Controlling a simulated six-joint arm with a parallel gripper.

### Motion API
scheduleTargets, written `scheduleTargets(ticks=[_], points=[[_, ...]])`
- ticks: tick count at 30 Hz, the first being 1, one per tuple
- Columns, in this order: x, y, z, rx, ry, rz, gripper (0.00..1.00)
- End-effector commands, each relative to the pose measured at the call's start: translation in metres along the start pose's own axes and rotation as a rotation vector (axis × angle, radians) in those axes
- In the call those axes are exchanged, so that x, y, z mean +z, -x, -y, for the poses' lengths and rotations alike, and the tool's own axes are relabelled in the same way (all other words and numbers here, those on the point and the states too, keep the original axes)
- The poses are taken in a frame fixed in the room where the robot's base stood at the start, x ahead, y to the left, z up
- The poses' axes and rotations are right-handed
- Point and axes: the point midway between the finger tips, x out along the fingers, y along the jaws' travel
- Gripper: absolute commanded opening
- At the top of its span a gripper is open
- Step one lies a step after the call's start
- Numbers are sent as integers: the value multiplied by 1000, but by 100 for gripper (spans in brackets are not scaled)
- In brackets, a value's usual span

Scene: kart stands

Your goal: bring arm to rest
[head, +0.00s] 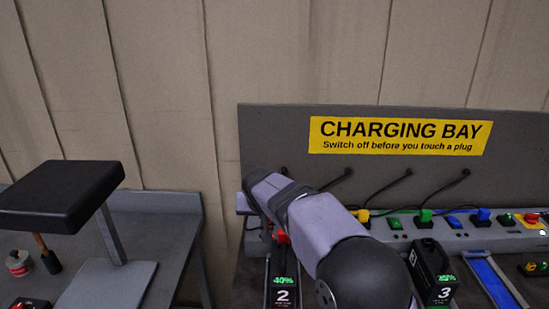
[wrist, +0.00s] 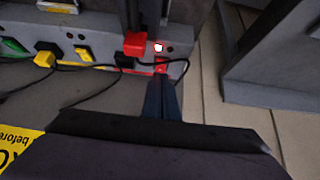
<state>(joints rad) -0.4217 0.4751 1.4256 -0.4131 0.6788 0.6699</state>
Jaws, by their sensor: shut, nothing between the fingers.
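My gripper (wrist: 161,84) shows in the wrist view with its two dark fingers together and nothing between them. Its fingertips are right at a red switch (wrist: 161,65) on the grey power strip; I cannot tell whether they touch it. A red plug (wrist: 135,44) is beside the switch, and a small white light (wrist: 158,47) glows near it. In the head view my arm reaches across to the strip's left end and hides the fingers.
The grey power strip (head: 453,236) carries yellow, green and blue plugs with cables. Battery 2 (head: 284,291) and battery 3 (head: 434,272) stand before it. A yellow sign (head: 400,135) is on the back panel. A black-topped stand (head: 62,196) is at the left.

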Motion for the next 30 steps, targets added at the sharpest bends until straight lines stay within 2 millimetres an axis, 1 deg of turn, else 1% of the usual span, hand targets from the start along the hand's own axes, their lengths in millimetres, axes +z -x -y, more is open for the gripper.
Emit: scheduleTargets(ticks=[2,5,8,9,11,12,14,15,17,18,20,21,24,27,30], points=[[7,2,-13,11,0,20,0],[25,6,-37,28,3,66,0],[55,12,-68,48,8,134,0],[70,15,-81,54,11,166,0],[96,21,-101,62,15,219,0],[116,26,-113,64,18,256,0],[148,34,-131,66,21,311,0],[169,39,-142,65,22,348,0],[202,48,-155,60,22,402,0],[224,54,-163,56,22,436,0],[254,64,-172,48,19,483,0],[272,70,-176,41,18,510,0],[313,83,-184,25,12,570,0],[342,93,-188,10,7,612,0],[360,100,-189,-1,4,636,0]])
